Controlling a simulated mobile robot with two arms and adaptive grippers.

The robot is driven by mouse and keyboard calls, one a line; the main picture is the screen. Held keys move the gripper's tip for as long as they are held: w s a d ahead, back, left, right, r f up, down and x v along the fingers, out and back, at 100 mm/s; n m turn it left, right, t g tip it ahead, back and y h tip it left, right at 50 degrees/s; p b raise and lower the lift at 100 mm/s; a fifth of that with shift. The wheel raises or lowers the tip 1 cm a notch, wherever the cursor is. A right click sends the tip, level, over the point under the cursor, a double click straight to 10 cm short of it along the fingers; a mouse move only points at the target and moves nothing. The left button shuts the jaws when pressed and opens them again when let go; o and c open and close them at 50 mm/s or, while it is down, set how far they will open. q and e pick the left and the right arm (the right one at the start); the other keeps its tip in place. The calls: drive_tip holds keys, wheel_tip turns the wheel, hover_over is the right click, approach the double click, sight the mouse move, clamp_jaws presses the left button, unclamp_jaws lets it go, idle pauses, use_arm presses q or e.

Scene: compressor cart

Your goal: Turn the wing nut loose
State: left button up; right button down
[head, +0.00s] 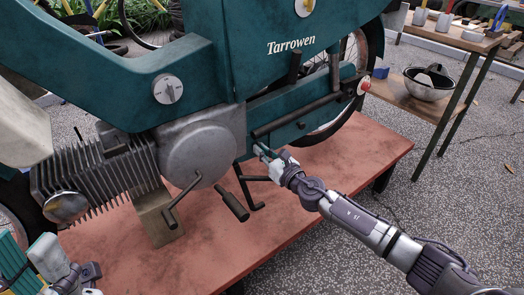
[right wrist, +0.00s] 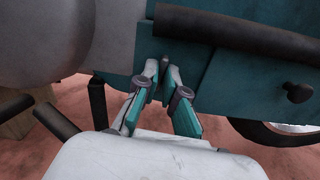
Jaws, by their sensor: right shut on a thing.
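My right gripper (head: 263,152) reaches in from the right to the lower teal side panel (head: 290,112) of a moped marked "Tarrowen". In the right wrist view its fingertips (right wrist: 166,76) are closed together against the panel, on a small greyish piece (right wrist: 165,62). This piece is where the wing nut would be, but the fingers hide most of it and its wings cannot be made out. My left gripper (head: 68,275) is at the lower left corner, partly cut off, away from the panel; its fingers cannot be read clearly.
The moped stands on a reddish table (head: 335,170). A dark exhaust-like tube (head: 297,117) runs just above my right gripper, and a pedal (head: 231,205) lies below left. A dark knob (right wrist: 298,92) sits on the panel to the right. A wooden side bench (head: 425,108) holds a metal bowl (head: 428,88).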

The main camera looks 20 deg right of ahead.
drive_tip(key=shift+f, duration=0.1)
drive_tip(key=c, duration=1.3)
unclamp_jaws()
drive_tip(key=v, duration=1.2)
